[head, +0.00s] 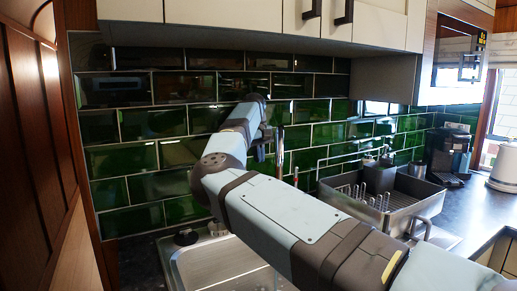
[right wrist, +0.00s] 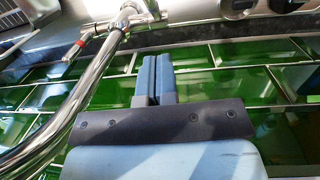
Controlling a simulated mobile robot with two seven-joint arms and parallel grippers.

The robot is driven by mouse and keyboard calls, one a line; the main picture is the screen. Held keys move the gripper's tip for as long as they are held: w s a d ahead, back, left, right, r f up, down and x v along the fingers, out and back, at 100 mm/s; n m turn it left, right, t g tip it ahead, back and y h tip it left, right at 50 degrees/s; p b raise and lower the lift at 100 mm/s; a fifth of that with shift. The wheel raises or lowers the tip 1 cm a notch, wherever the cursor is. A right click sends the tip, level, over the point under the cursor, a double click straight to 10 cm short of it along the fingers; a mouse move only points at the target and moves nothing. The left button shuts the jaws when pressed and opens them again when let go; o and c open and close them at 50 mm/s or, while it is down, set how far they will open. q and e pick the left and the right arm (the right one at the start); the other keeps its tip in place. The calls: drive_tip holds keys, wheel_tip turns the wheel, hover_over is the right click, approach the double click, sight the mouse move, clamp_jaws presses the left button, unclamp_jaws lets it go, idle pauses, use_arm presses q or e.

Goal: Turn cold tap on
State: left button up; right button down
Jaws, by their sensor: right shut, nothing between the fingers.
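The tap shows in the right wrist view as a chrome spout pipe (right wrist: 82,92) on the left. A thin side lever with a red end (right wrist: 74,48) branches off near its top. A chrome tap body (right wrist: 134,14) sits just beyond my fingertips; no cold handle can be made out clearly. In the head view, part of the chrome pipe (head: 280,150) shows behind my right arm. My right gripper (right wrist: 154,62) is shut and empty, its fingers close to the tap body; I cannot tell if they touch. It also shows small in the head view (head: 261,153). My left gripper is not in view.
A metal sink (head: 190,268) lies below my right arm. A dish rack (head: 425,190) stands to its right, with a coffee machine (head: 449,150) beyond. Green tiles (head: 165,180) form the wall behind. White cupboards (head: 230,14) hang overhead, and a wooden panel (head: 30,130) stands at left.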

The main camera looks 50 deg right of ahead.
drive_tip(key=shift+s+f+b, duration=0.15)
drive_tip(key=shift+s+f, duration=0.45)
drive_tip(key=shift+f, duration=0.45)
drive_tip(key=shift+s+f+b, duration=0.1)
drive_tip(key=shift+s+f, duration=0.45)
drive_tip(key=shift+f, duration=0.5)
drive_tip(key=shift+s+f+b, duration=0.15)
drive_tip(key=shift+s+f, duration=0.45)
drive_tip(key=shift+f, duration=0.45)
drive_tip(key=shift+s+f+t+b, duration=0.3)
drive_tip(key=shift+f+t+b, duration=0.1)
drive_tip(key=shift+f+b, duration=0.25)
drive_tip(key=shift+s, duration=0.25)
